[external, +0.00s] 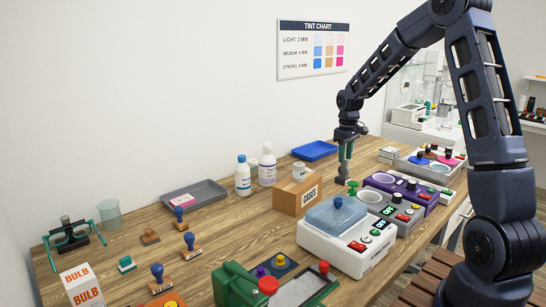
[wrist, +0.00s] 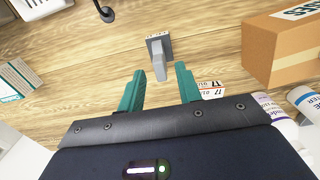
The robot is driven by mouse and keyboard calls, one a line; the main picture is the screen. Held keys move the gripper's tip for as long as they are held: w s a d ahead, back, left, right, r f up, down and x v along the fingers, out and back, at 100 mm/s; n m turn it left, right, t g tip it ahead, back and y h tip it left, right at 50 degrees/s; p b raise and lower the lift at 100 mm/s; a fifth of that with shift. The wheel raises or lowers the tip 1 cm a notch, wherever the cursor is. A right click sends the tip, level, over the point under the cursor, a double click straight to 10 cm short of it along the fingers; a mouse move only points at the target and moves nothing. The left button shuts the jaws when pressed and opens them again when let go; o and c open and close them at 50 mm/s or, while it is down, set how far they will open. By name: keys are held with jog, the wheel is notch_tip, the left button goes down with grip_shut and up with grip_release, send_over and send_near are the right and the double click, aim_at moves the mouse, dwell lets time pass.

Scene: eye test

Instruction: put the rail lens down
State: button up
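My gripper (external: 346,158) points down over the wooden table, behind the purple device. In the wrist view its two green fingers (wrist: 160,75) are apart. A small grey piece (wrist: 158,45) with a flat base and an upright stem stands on the table just beyond the fingertips. The stem's end lies between the tips in the picture, with a gap visible on each side. The grey piece also shows below my gripper in the external view (external: 342,181). I cannot tell whether this piece is the rail lens. No lens glass is visible on it.
A cardboard box (external: 292,198) stands close left of my gripper. The purple device (external: 405,193) and a white device with a blue lid (external: 336,215) stand nearer the camera. A blue tray (external: 315,150) lies behind. Bare wood shows around the grey piece.

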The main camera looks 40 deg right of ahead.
notch_tip(320, 180, up, 5)
jog(key=shift+r, duration=0.1)
jog(key=s+a+r+t+h, duration=0.1)
jog(key=s+a+r+t, duration=0.1)
jog(key=s+a+r, duration=1.3)
jog(key=s+a+t, duration=0.1)
jog(key=s+a, duration=0.3)
jog(key=s, duration=0.3)
jog(key=s+a+r, duration=0.1)
jog(key=s+a, duration=0.3)
jog(key=s, duration=0.3)
jog(key=s+a+t+y, duration=0.1)
jog(key=s+a, duration=0.3)
jog(key=s, duration=0.3)
jog(key=shift+r+t, duration=0.3)
